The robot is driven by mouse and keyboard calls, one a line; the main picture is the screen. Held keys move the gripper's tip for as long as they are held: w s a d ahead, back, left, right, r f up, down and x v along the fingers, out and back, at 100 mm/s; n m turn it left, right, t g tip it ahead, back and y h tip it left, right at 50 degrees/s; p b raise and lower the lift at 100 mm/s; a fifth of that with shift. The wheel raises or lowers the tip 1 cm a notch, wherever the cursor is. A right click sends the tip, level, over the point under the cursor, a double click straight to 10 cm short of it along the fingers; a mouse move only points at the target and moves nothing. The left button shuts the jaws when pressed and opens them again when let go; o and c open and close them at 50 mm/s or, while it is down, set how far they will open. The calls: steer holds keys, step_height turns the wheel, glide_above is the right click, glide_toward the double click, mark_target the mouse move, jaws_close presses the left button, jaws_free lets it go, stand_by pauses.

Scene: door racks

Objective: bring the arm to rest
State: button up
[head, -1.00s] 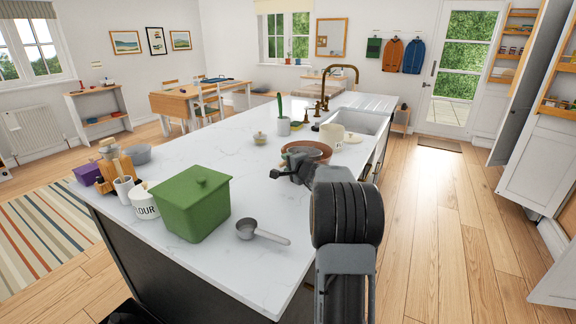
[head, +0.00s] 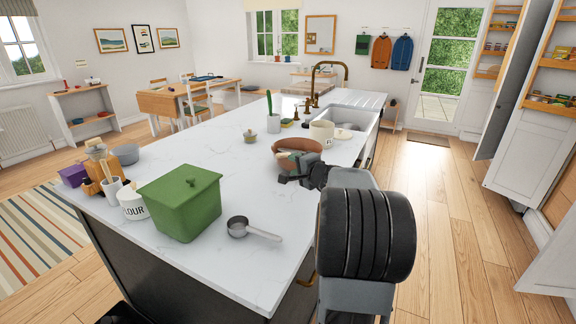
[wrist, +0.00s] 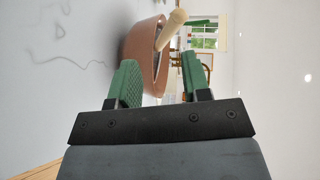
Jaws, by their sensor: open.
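My arm reaches up from the bottom right in the head view, beside the right edge of the white island (head: 225,150). My gripper (head: 287,179) is over the island top, just in front of a brown bowl (head: 298,145). In the wrist view my gripper (wrist: 160,68) has its two green fingers apart with nothing held between them. The brown bowl (wrist: 148,45) with a pale wooden handle (wrist: 172,28) shows beyond the fingers. Whether the fingers touch the bowl cannot be told.
A green lidded box (head: 180,205), a flour crock (head: 133,204) and a metal scoop (head: 238,227) stand on the near island. A cream pot (head: 322,133) stands behind the bowl, by the sink (head: 350,120). Wooden floor (head: 435,215) lies clear to the right, before open cupboard doors (head: 515,160).

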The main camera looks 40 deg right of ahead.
steer(key=shift+s+r, duration=0.15)
steer(key=shift+s, duration=0.55)
steer(key=s+a+n+g+y+p, duration=0.2)
steer(key=a+n+g+y, duration=0.15)
steer(key=a, duration=0.65)
steer(key=s+a+n+g+y+p, duration=0.2)
steer(key=a+n, duration=0.3)
steer(key=a, duration=0.5)
steer(key=s+a+f+n+g+h+p, duration=0.1)
steer(key=s+a+n+g+h+p, duration=0.1)
steer(key=s, duration=0.6)
steer(key=s+a+f+n+g+h+p, duration=0.1)
steer(key=s+a+f+n+g+h, duration=0.1)
steer(key=s+a+n, duration=0.4)
steer(key=s+n+g+h, duration=0.1)
steer(key=s+g, duration=0.1)
steer(key=shift+s+a+f+g+p, duration=0.2)
steer(key=shift+s+g+p, duration=0.15)
steer(key=shift+o, duration=0.4)
